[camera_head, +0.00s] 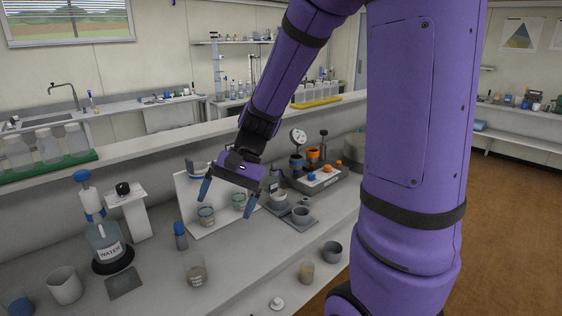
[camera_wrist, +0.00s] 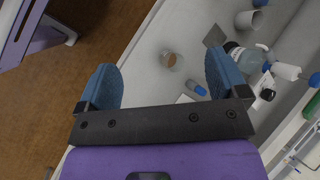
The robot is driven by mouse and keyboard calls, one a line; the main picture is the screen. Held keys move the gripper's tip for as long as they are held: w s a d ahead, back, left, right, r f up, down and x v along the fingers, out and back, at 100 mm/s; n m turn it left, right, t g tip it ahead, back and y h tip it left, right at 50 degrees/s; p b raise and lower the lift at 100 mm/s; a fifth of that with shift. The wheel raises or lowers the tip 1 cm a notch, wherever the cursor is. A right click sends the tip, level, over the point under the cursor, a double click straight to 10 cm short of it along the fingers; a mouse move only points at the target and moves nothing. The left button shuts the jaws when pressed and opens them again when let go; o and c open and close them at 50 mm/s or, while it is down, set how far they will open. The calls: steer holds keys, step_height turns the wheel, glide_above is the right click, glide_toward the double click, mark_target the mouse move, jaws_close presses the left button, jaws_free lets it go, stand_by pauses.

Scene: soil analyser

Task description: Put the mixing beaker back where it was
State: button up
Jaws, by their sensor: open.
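A clear glass beaker with brownish contents and a small label (camera_head: 195,272), which looks like the mixing beaker, stands upright on the bench near its front edge. It also shows in the wrist view (camera_wrist: 171,60), beyond my fingers and roughly between them. My gripper (camera_head: 228,199) has blue fingers spread wide, with nothing between them. It hangs above the bench, behind and to the right of the beaker in the head view, and does not touch it. In the wrist view my gripper (camera_wrist: 163,82) is also open and empty.
To the left are a flat grey plate (camera_head: 124,284), the water flask (camera_head: 104,250) and a white cup (camera_head: 65,284). A front ledge holds another cup (camera_head: 307,273).

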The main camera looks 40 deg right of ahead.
steer(key=s+d+r+n+t+h, duration=0.2)
steer(key=s+r+n+t+h, duration=0.3)
steer(key=s+r, duration=0.7)
steer(key=shift+s+d+r+n+t+h, duration=0.2)
steer(key=shift+s+r+n+t+h, duration=0.2)
steer(key=shift+s+n+h, duration=0.7)
